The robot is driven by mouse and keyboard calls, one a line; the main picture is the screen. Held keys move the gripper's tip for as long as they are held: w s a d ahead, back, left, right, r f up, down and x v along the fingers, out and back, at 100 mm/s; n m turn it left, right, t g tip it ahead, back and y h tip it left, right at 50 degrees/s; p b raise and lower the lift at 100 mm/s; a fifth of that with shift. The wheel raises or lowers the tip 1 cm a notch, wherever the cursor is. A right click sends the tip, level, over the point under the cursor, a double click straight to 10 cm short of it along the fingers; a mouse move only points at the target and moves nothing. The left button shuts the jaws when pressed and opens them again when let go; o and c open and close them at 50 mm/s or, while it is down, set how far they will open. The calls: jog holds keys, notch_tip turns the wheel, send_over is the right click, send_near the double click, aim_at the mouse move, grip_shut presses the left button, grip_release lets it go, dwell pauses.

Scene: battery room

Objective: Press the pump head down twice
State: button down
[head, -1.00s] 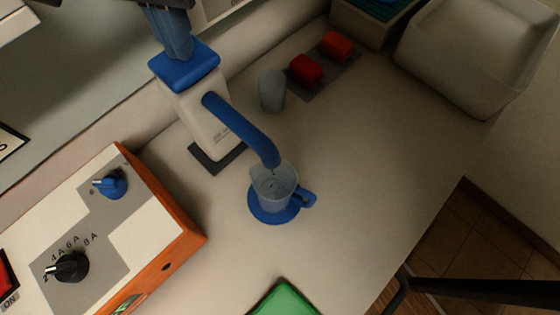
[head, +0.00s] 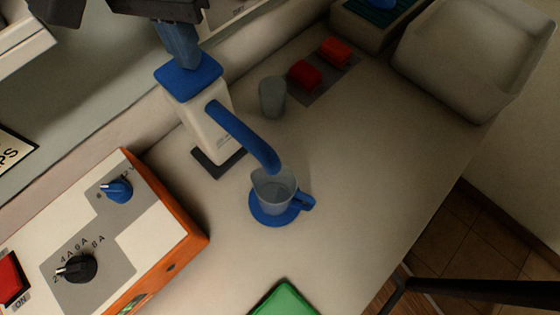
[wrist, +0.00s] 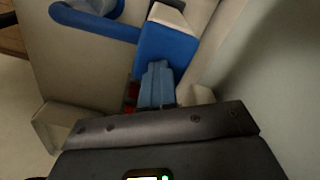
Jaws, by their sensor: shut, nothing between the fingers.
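The pump dispenser is a white body (head: 208,116) with a blue block-shaped pump head (head: 187,77) on top and a curved blue spout (head: 245,135). The pump head also shows in the wrist view (wrist: 168,50). My gripper (head: 180,62) is shut and empty, pointing down at the top of the pump head. In the wrist view its closed blue-grey fingertips (wrist: 157,68) overlap the head and appear to touch it. A clear cup (head: 273,190) with some liquid in it stands on a blue saucer (head: 272,217) below the spout tip.
An orange-sided control box (head: 120,235) with knobs stands at left. A white bin (head: 465,60) is at upper right. A green item (head: 284,300) lies at front. The right of the counter is clear.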

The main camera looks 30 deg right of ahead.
jog(key=shift+s+a+r, duration=0.1)
jog(key=shift+a+r, duration=0.3)
jog(key=shift+a, duration=0.15)
jog(key=shift+a+r, duration=0.1)
jog(key=shift+r, duration=0.45)
jog(key=shift+d+r+p, duration=0.2)
jog(key=shift+r+p, duration=0.1)
jog(key=shift+r, duration=0.5)
jog(key=shift+r, duration=0.1)
notch_tip(320, 180, up, 6)
jog(key=shift+f, duration=0.1)
